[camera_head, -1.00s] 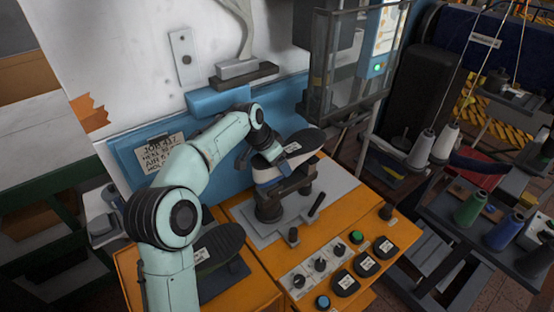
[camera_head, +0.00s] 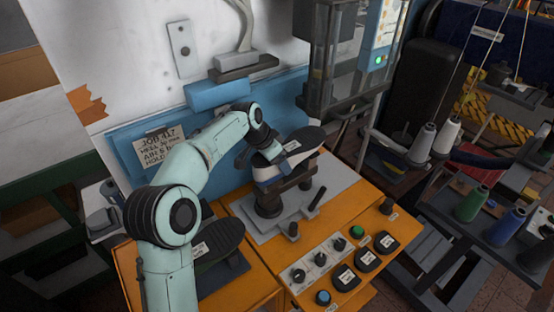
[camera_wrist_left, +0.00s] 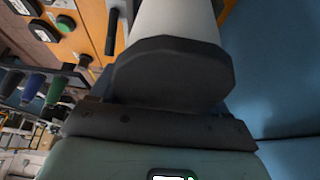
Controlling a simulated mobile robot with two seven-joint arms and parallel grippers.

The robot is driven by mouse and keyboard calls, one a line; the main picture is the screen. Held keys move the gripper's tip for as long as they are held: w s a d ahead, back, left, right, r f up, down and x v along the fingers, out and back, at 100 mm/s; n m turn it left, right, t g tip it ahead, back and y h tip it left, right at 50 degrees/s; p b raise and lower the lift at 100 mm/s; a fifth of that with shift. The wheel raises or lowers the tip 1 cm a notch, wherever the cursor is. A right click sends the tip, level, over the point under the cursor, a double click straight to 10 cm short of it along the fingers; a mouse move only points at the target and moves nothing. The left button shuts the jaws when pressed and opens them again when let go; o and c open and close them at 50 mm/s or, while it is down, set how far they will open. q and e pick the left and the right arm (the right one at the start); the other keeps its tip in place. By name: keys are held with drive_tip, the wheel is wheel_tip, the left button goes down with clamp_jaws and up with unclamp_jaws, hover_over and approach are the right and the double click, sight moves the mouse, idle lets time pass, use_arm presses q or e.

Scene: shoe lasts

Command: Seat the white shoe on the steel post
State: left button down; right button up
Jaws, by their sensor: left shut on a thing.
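The post's top is hidden, so I cannot tell whether the shoe is fully seated. My left gripper (camera_head: 262,152) is shut on the shoe at its left end. In the left wrist view the dark jaw lies against a dark end piece (camera_wrist_left: 172,72) with a pale surface beyond. My right gripper is not in view.
Another dark-soled shoe (camera_head: 218,240) lies on a block at the lower left. Knobs and buttons (camera_head: 344,277) fill the orange bench's front. A short lever (camera_head: 317,199) stands right of the post. A machine head (camera_head: 340,65) hangs behind. Thread cones (camera_head: 470,204) stand on the right.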

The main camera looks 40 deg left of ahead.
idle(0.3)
use_arm(q)
unclamp_jaws()
drive_tip(key=shift+f, duration=0.15)
drive_tip(key=p+v, duration=0.1)
drive_tip(key=v, duration=1.2)
drive_tip(key=shift+w+d+r, duration=0.1)
drive_tip(key=shift+r, duration=0.25)
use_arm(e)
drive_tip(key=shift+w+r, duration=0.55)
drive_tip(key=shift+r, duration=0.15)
